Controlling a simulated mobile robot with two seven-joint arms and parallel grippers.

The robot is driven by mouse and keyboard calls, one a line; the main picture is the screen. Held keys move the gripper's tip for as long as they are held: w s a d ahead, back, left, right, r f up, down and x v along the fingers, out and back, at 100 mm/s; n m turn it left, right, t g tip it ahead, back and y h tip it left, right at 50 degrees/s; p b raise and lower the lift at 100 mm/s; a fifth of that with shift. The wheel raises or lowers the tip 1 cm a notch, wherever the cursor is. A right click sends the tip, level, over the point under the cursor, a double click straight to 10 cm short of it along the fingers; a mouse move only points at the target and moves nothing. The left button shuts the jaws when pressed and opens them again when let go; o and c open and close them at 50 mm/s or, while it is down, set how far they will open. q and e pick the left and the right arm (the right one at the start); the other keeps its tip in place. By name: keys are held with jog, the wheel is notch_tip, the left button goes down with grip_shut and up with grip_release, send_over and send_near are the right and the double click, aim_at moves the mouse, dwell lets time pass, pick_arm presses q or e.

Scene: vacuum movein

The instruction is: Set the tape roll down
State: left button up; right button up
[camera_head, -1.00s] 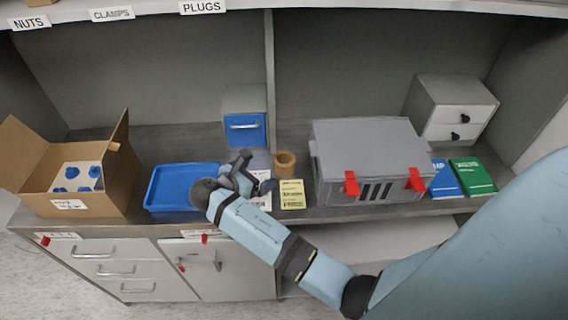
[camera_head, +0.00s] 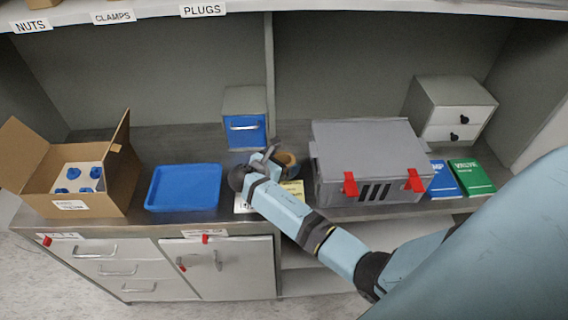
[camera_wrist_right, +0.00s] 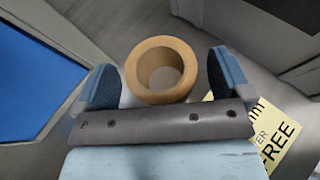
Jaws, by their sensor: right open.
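The tape roll (camera_wrist_right: 161,70) is a tan ring with a wide hole. In the right wrist view it sits on the grey bench top, between and just beyond the two fingertips of my right gripper (camera_wrist_right: 165,80). The fingers are spread, with a gap showing on each side of the roll. In the head view the tape roll (camera_head: 286,160) is partly hidden behind my right gripper (camera_head: 268,157), left of the grey case. My left gripper is not in view.
A blue tray (camera_head: 184,187) and an open cardboard box (camera_head: 92,196) stand to the left. A grey case (camera_head: 370,150) with red latches is close on the right. A yellow card (camera_head: 295,188) lies in front of the roll. A small blue-fronted drawer unit (camera_head: 245,130) stands behind.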

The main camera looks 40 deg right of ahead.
jog(key=shift+w+d+f, duration=0.1)
jog(key=shift+d+f, duration=0.15)
jog(key=shift+d, duration=0.4)
jog(key=c, duration=1.1)
